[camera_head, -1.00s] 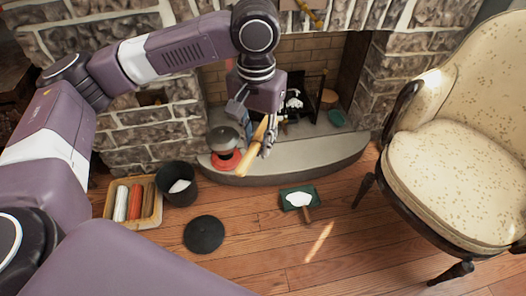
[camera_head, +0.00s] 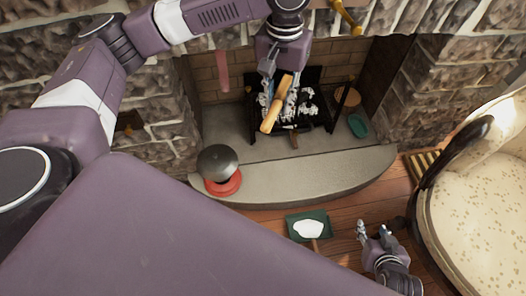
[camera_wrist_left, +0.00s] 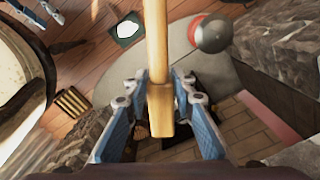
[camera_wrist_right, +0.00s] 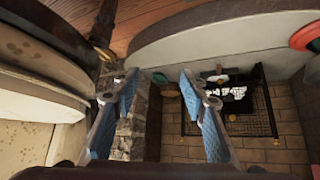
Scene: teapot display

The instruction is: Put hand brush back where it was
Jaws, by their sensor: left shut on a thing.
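My left gripper (camera_head: 278,88) is shut on a light wooden piece, which I take for the hand brush (camera_head: 270,118). It is held tilted in front of the fireplace opening. In the left wrist view the brush (camera_wrist_left: 157,45) runs up between the two blue fingers; no bristles can be made out. My right gripper (camera_head: 372,232) is open and empty, low at the right, beside the armchair. Its fingers stand apart in the right wrist view (camera_wrist_right: 158,85).
A green dustpan (camera_head: 292,225) with a white heap lies on the floor before the hearth (camera_head: 300,180). A dark-lidded red pot (camera_head: 222,186) stands on the hearth's left. A black grate (camera_head: 318,82) is inside the fireplace. The cream armchair (camera_head: 480,215) blocks the right.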

